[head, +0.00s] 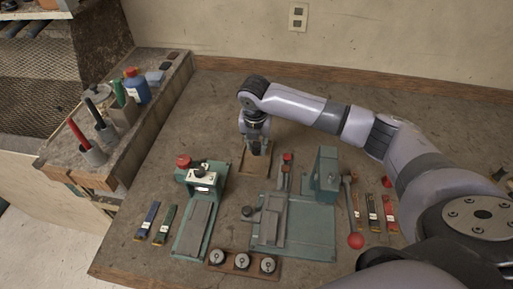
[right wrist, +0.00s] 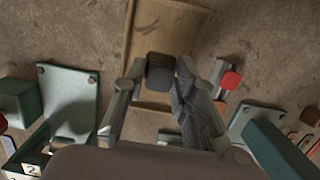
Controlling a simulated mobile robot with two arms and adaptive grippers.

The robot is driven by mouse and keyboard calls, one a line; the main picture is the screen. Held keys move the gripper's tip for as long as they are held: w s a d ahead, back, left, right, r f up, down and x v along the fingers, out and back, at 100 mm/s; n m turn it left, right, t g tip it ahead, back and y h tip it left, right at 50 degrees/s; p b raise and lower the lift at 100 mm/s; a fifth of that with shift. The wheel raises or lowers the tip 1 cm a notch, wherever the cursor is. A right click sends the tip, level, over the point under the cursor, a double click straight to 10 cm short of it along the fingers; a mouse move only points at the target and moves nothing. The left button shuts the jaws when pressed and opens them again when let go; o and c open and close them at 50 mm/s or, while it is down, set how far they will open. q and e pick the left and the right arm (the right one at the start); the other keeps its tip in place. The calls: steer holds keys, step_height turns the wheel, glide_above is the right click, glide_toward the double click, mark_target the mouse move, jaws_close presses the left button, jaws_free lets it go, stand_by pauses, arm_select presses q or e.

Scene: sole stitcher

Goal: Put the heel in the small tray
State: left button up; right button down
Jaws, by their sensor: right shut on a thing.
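My right gripper (head: 257,149) points down over the small wooden tray (head: 246,172) at the back middle of the bench. In the right wrist view the gripper (right wrist: 157,80) is shut on the heel (right wrist: 160,66), a small dark block between its fingertips. The heel overlaps the small tray (right wrist: 165,18), whose bare wooden floor and raised sides show behind it. I cannot tell whether the heel touches the tray floor. In the head view the gripper hides the heel. My left gripper is not in view.
A green machine (head: 199,211) with a red knob stands left of the tray, and a larger green machine (head: 300,232) stands to the right. A wooden holder with bobbins (head: 240,264) lies at the front. Bare bench surrounds the tray's back and left.

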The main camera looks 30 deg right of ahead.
step_height(320, 180, down, 2)
steer(key=shift+f, duration=0.2)
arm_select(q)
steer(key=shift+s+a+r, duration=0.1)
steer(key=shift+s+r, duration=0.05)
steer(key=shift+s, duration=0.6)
arm_select(e)
steer(key=shift+f, duration=0.15)
steer(key=shift+f, duration=0.2)
steer(key=c, duration=1.3)
jaws_free()
steer(key=shift+r, duration=0.1)
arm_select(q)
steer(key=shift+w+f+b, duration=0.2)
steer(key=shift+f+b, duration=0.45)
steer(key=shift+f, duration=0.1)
arm_select(e)
step_height(320, 180, up, 12)
steer(key=s+a, duration=0.1)
steer(key=shift+s, duration=0.2)
